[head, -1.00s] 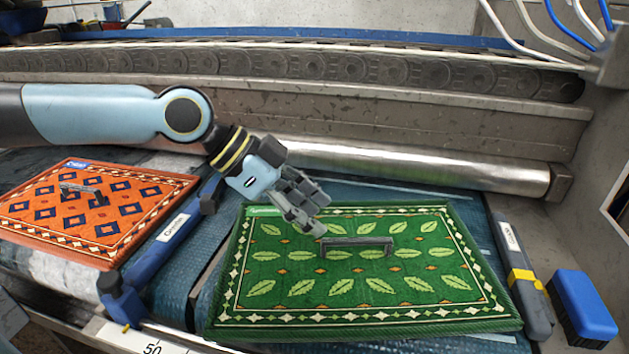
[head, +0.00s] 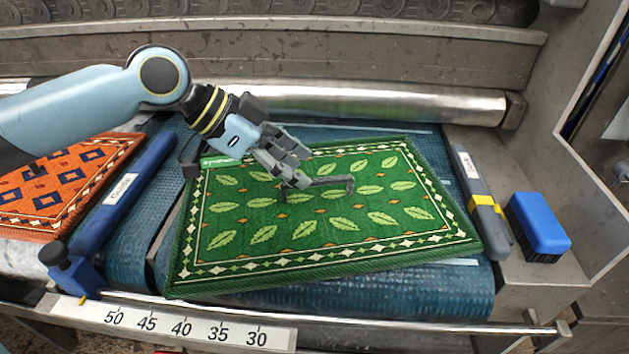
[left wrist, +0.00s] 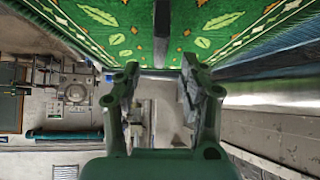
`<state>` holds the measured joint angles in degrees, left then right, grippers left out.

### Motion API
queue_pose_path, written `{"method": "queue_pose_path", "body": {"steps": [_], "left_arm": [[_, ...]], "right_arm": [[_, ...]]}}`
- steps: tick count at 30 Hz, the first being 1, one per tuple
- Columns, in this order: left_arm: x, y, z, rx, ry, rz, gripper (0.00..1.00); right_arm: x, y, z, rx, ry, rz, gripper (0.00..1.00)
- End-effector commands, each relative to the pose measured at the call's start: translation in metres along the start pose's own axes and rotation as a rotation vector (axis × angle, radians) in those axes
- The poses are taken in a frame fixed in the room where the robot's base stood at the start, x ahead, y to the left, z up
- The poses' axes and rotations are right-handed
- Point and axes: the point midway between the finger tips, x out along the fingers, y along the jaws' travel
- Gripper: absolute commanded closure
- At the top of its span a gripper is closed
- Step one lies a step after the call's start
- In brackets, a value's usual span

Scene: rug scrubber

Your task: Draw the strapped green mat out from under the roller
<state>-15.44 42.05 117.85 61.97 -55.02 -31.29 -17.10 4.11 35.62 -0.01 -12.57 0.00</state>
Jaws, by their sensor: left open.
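The green mat (head: 240,265), with pale leaves and a white diamond border, lies skewed on the blue belt. All of its far edge that I can see is in front of the silver roller (head: 420,105), with a strip of belt between. Its dark strap (head: 345,183) stands near the mat's middle. My left gripper (head: 298,180) is open over the strap's left part, which it partly hides. In the left wrist view, the strap (left wrist: 162,30) runs along the mat, in line with the gap between the open fingers (left wrist: 160,85). I cannot tell whether they touch it. My right gripper is not in view.
An orange mat (head: 60,190) lies left, beyond a blue guide bar (head: 125,190). A grey bar with a yellow band (head: 484,200) and a blue brush (head: 538,222) lie right of the green mat. A numbered scale (head: 180,328) runs along the front edge.

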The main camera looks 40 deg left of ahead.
Motion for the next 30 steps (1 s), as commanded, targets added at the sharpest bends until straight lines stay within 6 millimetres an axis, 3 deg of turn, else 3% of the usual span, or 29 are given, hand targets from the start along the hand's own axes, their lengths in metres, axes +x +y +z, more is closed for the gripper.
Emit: {"method": "queue_pose_path", "body": {"steps": [9, 23, 30], "left_arm": [[0.045, -0.001, 0.0, -0.003, 0.002, -0.002, 0.58], [0.054, 0.0, 0.0, 0.0, -0.001, -0.001, 0.58], [0.054, 0.0, 0.0, 0.0, -0.001, -0.001, 0.89]], "right_arm": [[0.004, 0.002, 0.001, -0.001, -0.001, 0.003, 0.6], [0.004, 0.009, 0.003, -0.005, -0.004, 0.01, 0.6], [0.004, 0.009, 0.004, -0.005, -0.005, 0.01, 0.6]]}}
